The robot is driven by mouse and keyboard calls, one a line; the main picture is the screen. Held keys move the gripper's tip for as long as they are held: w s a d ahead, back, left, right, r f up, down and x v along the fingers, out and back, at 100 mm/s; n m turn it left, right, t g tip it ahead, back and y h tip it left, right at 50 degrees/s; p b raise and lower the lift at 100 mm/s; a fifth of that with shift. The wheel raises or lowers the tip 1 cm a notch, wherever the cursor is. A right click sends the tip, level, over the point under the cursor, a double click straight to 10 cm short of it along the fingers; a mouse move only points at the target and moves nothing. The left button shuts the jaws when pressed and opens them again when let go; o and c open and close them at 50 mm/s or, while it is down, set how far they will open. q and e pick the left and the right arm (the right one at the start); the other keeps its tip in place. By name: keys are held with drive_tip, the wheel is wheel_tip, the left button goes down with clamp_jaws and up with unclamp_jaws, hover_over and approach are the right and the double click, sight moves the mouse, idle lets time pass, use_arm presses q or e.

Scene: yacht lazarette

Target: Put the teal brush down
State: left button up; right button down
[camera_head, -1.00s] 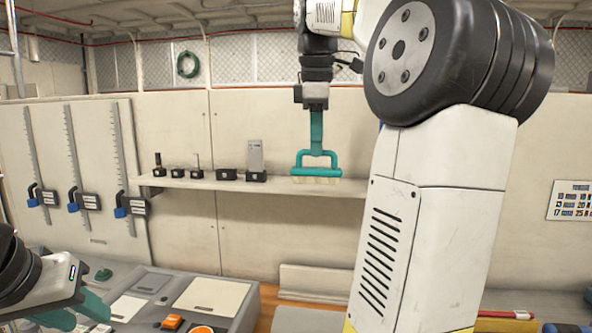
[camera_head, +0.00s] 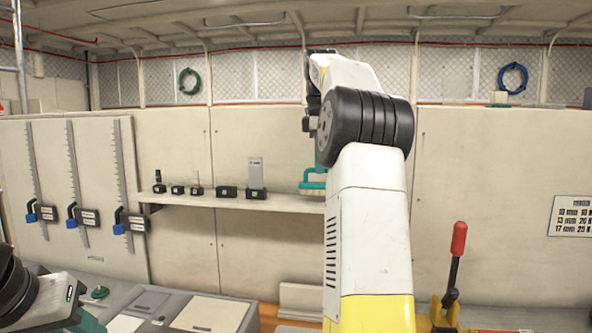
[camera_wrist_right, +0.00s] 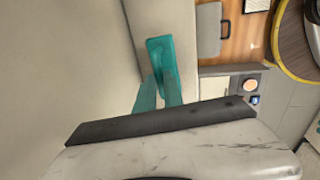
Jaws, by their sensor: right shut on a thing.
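The teal brush (camera_head: 313,184) shows at the wall shelf (camera_head: 238,198), at the right of the small black items. Its right part is hidden behind my right arm. I cannot tell whether its bristles touch the shelf. My right gripper is mostly hidden by that arm in the head view.
Several small black items and an upright grey plate (camera_head: 256,172) stand on the shelf left of the brush. A red-handled lever (camera_head: 457,245) stands at the right. A grey console (camera_head: 215,313) is below.

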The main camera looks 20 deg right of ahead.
sight(319, 184)
drive_tip(key=shift+f, duration=1)
drive_tip(key=c, duration=1.5)
unclamp_jaws()
drive_tip(key=shift+o, duration=0.2)
drive_tip(key=shift+f, duration=0.2)
wheel_tip(319, 184, up, 7)
drive_tip(key=s, duration=0.1)
drive_tip(key=s+a+m+t, duration=0.1)
drive_tip(key=s+a+m, duration=0.2)
drive_tip(key=s+a, duration=0.25)
drive_tip(key=s+a+f+m+t+y, duration=0.1)
drive_tip(key=s+a+f+m, duration=0.3)
drive_tip(key=s+a+f, duration=0.4)
drive_tip(key=s+a+f+m+t+y, duration=0.2)
drive_tip(key=s+a+f+m, duration=0.2)
drive_tip(key=s+a+f, duration=0.4)
drive_tip(key=s+f, duration=0.3)
drive_tip(key=f, duration=0.3)
drive_tip(key=shift+f+m, duration=0.2)
drive_tip(key=shift+m, duration=0.2)
